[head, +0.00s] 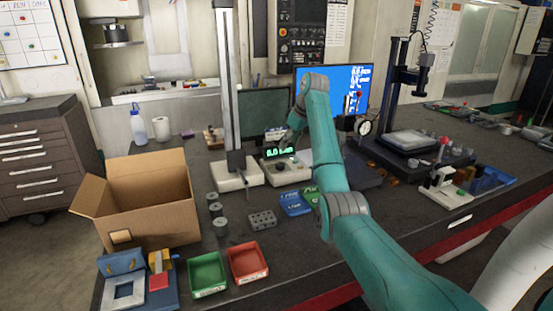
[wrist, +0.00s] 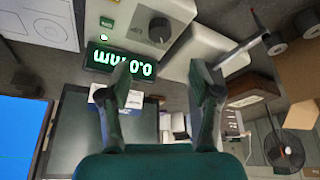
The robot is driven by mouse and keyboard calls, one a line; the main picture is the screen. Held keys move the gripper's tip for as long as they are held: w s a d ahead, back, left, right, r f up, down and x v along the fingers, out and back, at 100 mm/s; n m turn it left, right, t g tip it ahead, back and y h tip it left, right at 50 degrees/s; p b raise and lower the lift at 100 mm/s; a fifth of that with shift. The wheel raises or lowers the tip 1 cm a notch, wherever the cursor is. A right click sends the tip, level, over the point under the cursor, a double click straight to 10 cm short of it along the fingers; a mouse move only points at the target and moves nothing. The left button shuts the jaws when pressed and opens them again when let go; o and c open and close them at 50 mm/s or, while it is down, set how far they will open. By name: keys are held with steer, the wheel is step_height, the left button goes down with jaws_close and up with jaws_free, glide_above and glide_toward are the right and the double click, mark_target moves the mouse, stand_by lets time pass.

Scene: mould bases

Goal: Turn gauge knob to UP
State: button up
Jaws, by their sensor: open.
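The gauge knob (wrist: 159,30) is a dark round knob on a pale gauge box (wrist: 142,14), near the top middle of the wrist view. Which mark it points at is too small to tell. A green lit display (wrist: 122,62) reading 0.0, upside down there, sits beside the box; it also shows in the head view (head: 280,152). My gripper (wrist: 163,83) is open, its two fingers apart with nothing between them. The knob lies beyond the fingertips, between their lines and apart from them. In the head view my arm's end hangs near the display, and the fingertips are not clear.
A tall height stand (head: 228,90) rises left of the gauge. Monitors (head: 264,112) stand behind it. An open cardboard box (head: 150,195), a green tray (head: 207,274) and a red tray (head: 247,262) are at left. A dark stand (head: 395,95) with a dial is at right.

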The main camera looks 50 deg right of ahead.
mark_target(280, 164)
steer(key=x, duration=1)
steer(key=shift+f, duration=0.3)
steer(key=c, duration=1.1)
steer(key=shift+c, duration=0.2)
